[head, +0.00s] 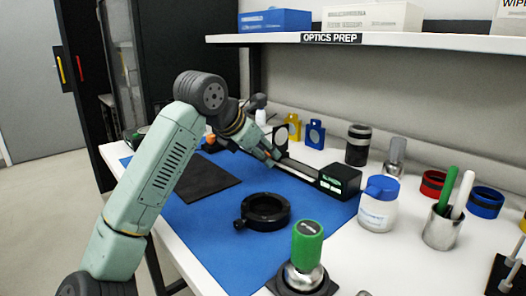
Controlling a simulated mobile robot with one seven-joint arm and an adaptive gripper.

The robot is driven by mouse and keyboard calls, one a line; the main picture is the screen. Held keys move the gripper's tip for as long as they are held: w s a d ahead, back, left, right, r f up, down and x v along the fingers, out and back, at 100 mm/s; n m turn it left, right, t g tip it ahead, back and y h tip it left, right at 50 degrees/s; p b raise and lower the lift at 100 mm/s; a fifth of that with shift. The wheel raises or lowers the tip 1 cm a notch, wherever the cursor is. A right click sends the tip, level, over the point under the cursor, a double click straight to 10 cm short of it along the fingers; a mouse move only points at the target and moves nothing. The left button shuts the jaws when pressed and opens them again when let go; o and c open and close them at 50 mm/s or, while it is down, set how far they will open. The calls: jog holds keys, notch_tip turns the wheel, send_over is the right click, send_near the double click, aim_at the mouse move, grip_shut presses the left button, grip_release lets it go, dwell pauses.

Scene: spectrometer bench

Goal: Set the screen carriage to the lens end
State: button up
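A short rail (298,171) with a pale top strip lies on the blue mat, running from my gripper to a black box (340,180) with a green-lit label at its right end. My gripper (273,160) is at the rail's left, far end, pointing down to the right. Its fingers are small and dark here, so I cannot tell whether they are open or touch anything. An upright plate with a round pale disc (281,138) stands just behind the gripper. I cannot make out which part is the screen carriage; my gripper may hide it.
A black ring mount (265,210) and a dark flat sheet (206,178) lie on the blue mat (210,232). A green-topped knob (307,246), a white jar with blue lid (379,204) and a metal cup (443,228) stand nearer right. A shelf (390,41) overhangs the back.

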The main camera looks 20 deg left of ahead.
grip_shut()
dwell(0.6)
